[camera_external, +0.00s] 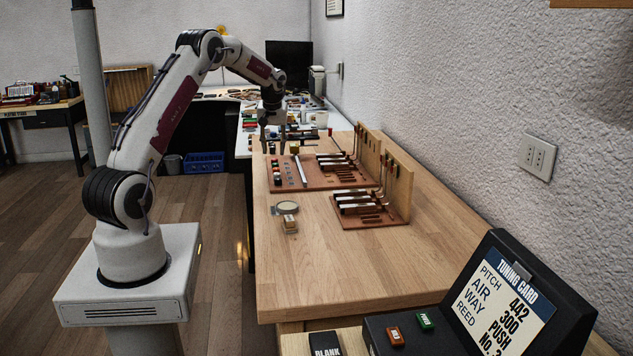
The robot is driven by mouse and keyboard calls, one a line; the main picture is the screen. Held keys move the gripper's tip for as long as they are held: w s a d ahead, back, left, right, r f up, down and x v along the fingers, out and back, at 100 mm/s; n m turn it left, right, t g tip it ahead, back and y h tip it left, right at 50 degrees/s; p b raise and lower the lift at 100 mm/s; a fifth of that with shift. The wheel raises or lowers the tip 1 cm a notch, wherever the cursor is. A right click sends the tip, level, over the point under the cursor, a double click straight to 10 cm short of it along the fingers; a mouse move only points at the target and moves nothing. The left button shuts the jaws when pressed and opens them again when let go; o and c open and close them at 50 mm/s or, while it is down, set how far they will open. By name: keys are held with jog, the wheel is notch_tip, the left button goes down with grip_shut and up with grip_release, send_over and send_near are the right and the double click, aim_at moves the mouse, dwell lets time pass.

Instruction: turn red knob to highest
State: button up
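A reddish-brown board (318,185) lies on the wooden bench, with a column of small knob-like pieces (276,170) at its left edge. They are too small for me to tell which one is a red knob or how it is set. A small red-topped piece (330,131) stands near the board's back edge. My gripper (273,150) points down above the bench, near the board's back left corner. Its two fingers are apart with nothing visible between them. I cannot tell whether it touches anything.
A second, smaller board (367,214) with upright wooden panel sits nearer. The front of the bench (350,275) is clear. A tuning card (503,300) stands at front right.

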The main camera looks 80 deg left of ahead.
jog(key=d+m, duration=0.1)
jog(key=d, duration=0.1)
jog(key=d+m+h, duration=0.1)
jog(key=d, duration=0.2)
jog(key=s+d+f+m, duration=0.1)
jog(key=d, duration=0.2)
jog(key=shift+d, duration=0.1)
jog(key=s+d+r+m+h, duration=0.1)
jog(key=d+r, duration=0.1)
jog(key=d, duration=0.5)
jog(key=s+d+r+m+t, duration=0.1)
jog(key=d+r, duration=0.1)
jog(key=d, duration=0.5)
jog(key=shift+d+r+m+h, duration=0.35)
jog(key=shift+d+m+h, duration=0.05)
jog(key=s+d+r+m+t, duration=0.1)
jog(key=s+d+r+m, duration=0.2)
jog(key=d, duration=0.9)
jog(key=s+d+r+m+t, duration=0.2)
jog(key=s+d+r+m, duration=0.1)
jog(key=d, duration=0.9)
jog(key=s+d+r+m+t+h, duration=0.1)
jog(key=s+d+r+m, duration=0.2)
jog(key=d, duration=0.9)
notch_tip(320, 180, up, 2)
jog(key=shift+s+r+m+t, duration=0.25)
jog(key=shift+s+m+t, duration=0.05)
jog(key=shift+s+m, duration=0.1)
